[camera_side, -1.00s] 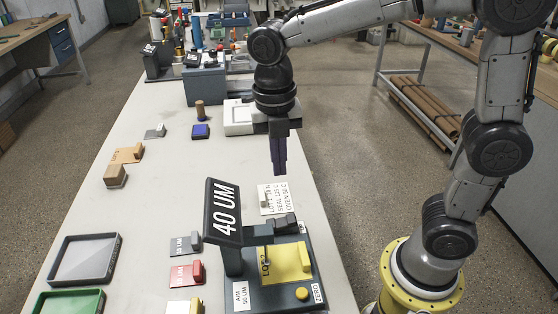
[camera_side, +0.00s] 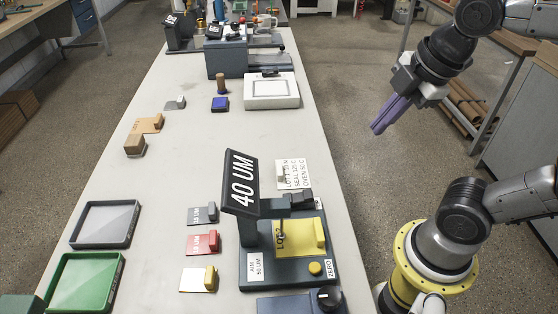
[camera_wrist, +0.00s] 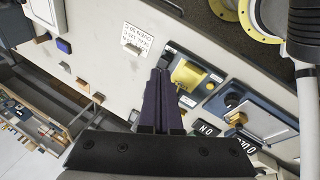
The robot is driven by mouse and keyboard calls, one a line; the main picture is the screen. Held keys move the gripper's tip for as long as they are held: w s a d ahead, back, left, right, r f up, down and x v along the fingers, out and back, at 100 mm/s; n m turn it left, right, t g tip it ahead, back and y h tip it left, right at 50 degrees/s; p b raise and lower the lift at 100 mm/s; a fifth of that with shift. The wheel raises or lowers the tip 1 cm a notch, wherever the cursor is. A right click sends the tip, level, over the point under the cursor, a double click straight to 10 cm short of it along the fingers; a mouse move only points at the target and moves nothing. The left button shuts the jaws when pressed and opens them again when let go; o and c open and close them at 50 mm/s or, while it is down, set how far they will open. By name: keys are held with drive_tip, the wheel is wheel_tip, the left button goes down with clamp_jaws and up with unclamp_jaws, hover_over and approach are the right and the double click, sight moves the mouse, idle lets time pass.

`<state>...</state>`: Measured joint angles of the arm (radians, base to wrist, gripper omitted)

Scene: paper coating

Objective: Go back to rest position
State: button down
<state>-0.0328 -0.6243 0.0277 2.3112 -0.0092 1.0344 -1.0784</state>
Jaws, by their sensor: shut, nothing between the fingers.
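My gripper (camera_side: 378,128) hangs in the air to the right of the table, over the open floor, with its two dark purple fingers together and pointing down to the left. Nothing is between the fingers. In the wrist view my gripper (camera_wrist: 160,78) points toward the table, with the fingers side by side. The gauge with the "40 UM" display (camera_side: 241,182) stands on the table at centre, and a yellow piece marked "LOT 2" (camera_side: 296,238) lies on its plate. The yellow piece also shows in the wrist view (camera_wrist: 187,73).
A white label card (camera_side: 294,174) lies behind the gauge. Grey, red and yellow-handled pieces (camera_side: 203,243) lie left of it. A grey tray (camera_side: 75,243) and green tray (camera_side: 60,283) are at the left edge. A white-topped device (camera_side: 271,90) stands farther back.

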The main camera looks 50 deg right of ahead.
drive_tip(key=f+m, duration=0.1)
drive_tip(key=m, duration=0.3)
drive_tip(key=s+f+m, duration=0.1)
drive_tip(key=m, duration=0.3)
drive_tip(key=s+f+m+t, duration=0.1)
drive_tip(key=m, duration=0.3)
drive_tip(key=shift+s+d, duration=0.2)
drive_tip(key=shift+s, duration=0.05)
drive_tip(key=c, duration=1.4)
unclamp_jaws()
drive_tip(key=shift+m, duration=0.3)
drive_tip(key=shift+o, duration=2.3)
drive_tip(key=shift+r+n, duration=0.15)
drive_tip(key=shift+n, duration=0.25)
drive_tip(key=o, duration=0.4)
drive_tip(key=shift+w+a+r+n+g, duration=0.2)
drive_tip(key=shift+w+r+n+g, duration=0.1)
drive_tip(key=shift+w+r+n, duration=0.65)
drive_tip(key=n+g, duration=0.5)
drive_tip(key=n, duration=0.1)
hover_over(310, 193)
wheel_tip(310, 193, down, 6)
wheel_tip(310, 193, down, 13)
